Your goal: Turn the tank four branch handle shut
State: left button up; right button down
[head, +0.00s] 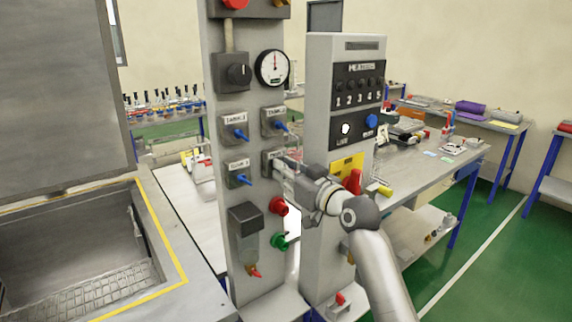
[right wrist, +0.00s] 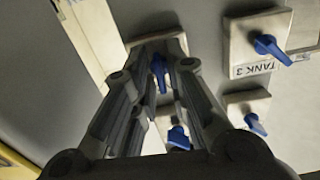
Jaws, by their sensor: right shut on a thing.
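The tank four branch box (head: 267,163) is on the grey panel in the head view, its label partly covered by my right gripper (head: 284,166). In the right wrist view, the blue tank four handle (right wrist: 159,72) lies between the fingertips of my right gripper (right wrist: 160,66), which is shut on it. The handle runs nearly up and down in that view. In the head view the handle is hidden behind the fingers. My left gripper is not in view.
Tank three's blue handle (head: 242,180) is left of the gripper, tank one's (head: 239,134) above it. Tank two's (head: 280,126) is just above the gripper. A red knob (head: 278,205) and green knob (head: 280,241) are below. The heaters panel (head: 357,95) stands at the right.

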jog(key=shift+r+m+p, duration=0.1)
jog(key=shift+m+p, duration=2.35)
jog(key=shift+m, duration=1.75)
jog(key=c, duration=1.6)
grip_release()
jog(key=shift+c, duration=0.2)
jog(key=v, duration=1.2)
